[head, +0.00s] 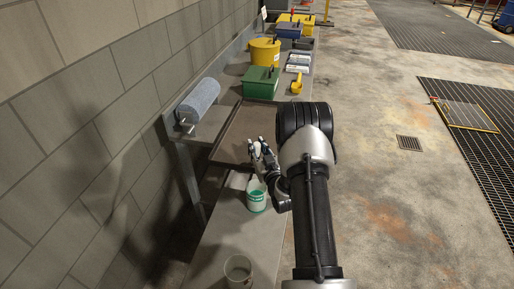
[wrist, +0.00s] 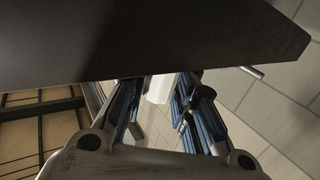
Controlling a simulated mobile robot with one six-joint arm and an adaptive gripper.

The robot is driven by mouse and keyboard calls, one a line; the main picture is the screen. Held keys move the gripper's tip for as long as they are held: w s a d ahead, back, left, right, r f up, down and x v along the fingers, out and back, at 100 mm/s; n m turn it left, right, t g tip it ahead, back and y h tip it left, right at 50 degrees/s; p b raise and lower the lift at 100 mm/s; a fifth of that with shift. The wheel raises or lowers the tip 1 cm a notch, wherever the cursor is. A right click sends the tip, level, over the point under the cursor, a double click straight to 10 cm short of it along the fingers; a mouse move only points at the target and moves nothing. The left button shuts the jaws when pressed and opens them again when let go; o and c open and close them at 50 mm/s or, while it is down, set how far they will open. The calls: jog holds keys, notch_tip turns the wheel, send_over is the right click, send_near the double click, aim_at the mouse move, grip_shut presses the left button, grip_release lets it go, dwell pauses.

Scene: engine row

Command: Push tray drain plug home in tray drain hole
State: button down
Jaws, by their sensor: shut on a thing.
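My gripper (head: 260,148) is over the near part of the brown tray (head: 236,131) in the head view. Its fingers also show in the wrist view (wrist: 157,92), closed on a small white piece that I take for the tray drain plug (wrist: 158,88). The plug's far end is cut off from sight by a large dark surface across the top of the wrist view; I cannot tell whether they touch. The tray drain hole cannot be seen in either view, so how the plug sits relative to it is unclear.
A white bottle with a green label (head: 256,199) stands just nearer than my gripper, and a clear glass (head: 238,268) nearer still. A blue-grey roll (head: 199,101) is by the wall. A green box (head: 260,82) and yellow tub (head: 264,52) stand beyond the tray.

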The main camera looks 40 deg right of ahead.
jog(key=shift+f, duration=0.85)
jog(key=shift+f, duration=0.3)
jog(key=c, duration=1.2)
grip_release()
jog(key=shift+f, duration=0.15)
jog(key=shift+c, duration=0.2)
